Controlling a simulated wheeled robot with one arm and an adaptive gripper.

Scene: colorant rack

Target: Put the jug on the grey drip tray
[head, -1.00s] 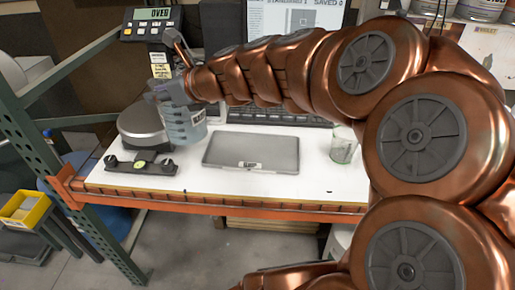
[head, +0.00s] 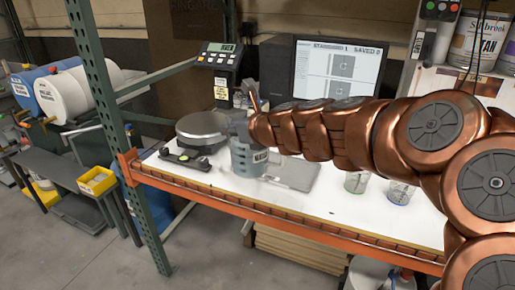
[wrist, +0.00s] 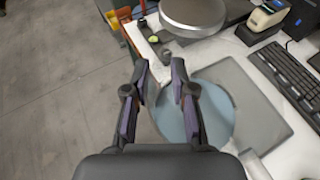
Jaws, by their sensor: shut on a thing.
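The jug (head: 248,158) is a translucent blue-grey vessel with a pale label, roughly upright. My gripper (head: 243,126) is shut on it near its top. In the wrist view my gripper's fingers (wrist: 158,78) are at the side of the jug (wrist: 217,112), whose gripped part is mostly hidden between them. The jug covers the tray's left part in both views. I cannot tell whether it touches the tray.
A round-topped scale (head: 202,126) and a black bar with a bubble level (head: 184,159) are left of the jug. Clear cups (head: 400,191) stand right of the tray. A keyboard (wrist: 288,75) lies behind it. The bench has an orange front edge (head: 300,231).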

